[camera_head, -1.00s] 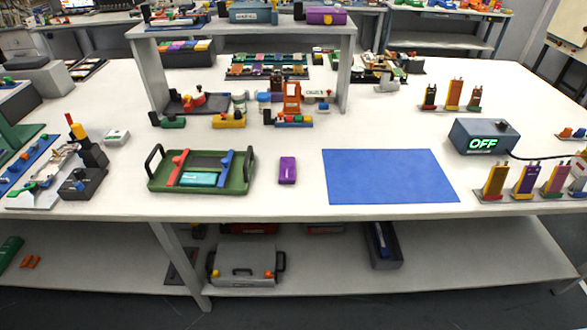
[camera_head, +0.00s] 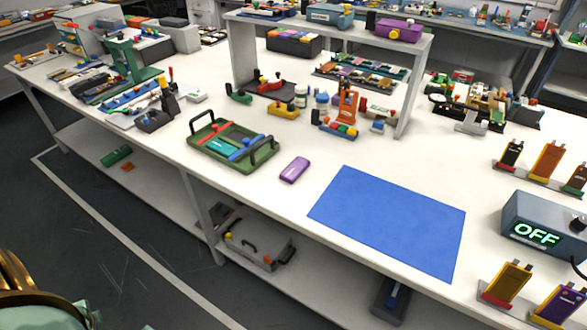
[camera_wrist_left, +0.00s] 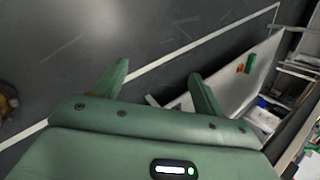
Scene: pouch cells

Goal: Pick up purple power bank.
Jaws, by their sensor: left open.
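The purple power bank (camera_head: 295,169) lies flat on the white table in the head view. It sits between the green tray and the blue mat, near the table's front edge. My left gripper (camera_wrist_left: 160,85) shows in the left wrist view with its two green fingers spread apart and nothing between them. It is over the floor, away from the table, with the bench's lower shelf beyond it. The power bank is not seen in the left wrist view. My right gripper is in neither view.
The green tray (camera_head: 210,152) with black handles stands left of the power bank. The blue mat (camera_head: 390,220) lies to its right. A box reading OFF (camera_head: 540,232) stands at far right. A raised shelf (camera_head: 335,32) stands behind. A grey case (camera_head: 257,243) is on the lower shelf.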

